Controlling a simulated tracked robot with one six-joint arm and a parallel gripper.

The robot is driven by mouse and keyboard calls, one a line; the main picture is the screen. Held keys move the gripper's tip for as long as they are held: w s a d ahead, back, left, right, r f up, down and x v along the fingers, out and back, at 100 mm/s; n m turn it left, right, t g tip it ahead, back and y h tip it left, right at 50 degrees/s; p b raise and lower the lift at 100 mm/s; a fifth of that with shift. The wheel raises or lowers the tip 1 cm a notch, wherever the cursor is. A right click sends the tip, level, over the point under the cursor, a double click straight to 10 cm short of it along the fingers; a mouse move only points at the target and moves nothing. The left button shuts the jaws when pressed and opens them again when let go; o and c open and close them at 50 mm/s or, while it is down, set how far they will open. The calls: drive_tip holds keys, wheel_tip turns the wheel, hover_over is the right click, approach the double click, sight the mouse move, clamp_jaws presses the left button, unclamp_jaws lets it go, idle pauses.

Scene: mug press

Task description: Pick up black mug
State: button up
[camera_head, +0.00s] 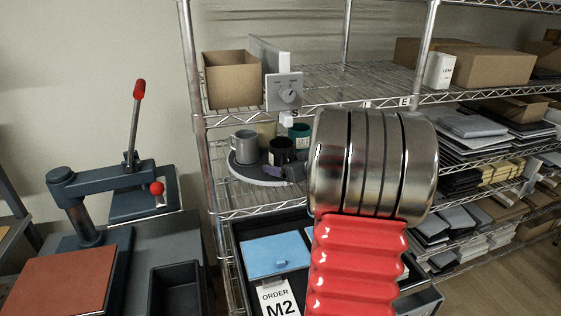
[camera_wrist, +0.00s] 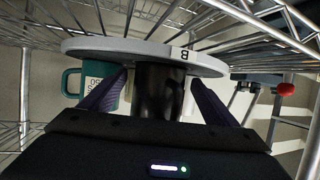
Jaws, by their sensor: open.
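The black mug (camera_head: 281,150) stands on a round grey tray (camera_head: 240,170) on the middle shelf of the wire rack. In the wrist view, which looks upside down, the black mug (camera_wrist: 160,92) sits between the two purple fingers of my gripper (camera_wrist: 158,80). The fingers are apart, one on each side of the mug; I cannot tell whether either touches it.
A grey mug (camera_head: 243,144) and a teal mug (camera_head: 300,136) share the tray, close to the black mug. A beige mug (camera_head: 266,132) is partly hidden behind. Wire shelves and posts enclose the space.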

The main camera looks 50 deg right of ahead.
idle(0.3)
drive_tip(key=c, duration=1.4)
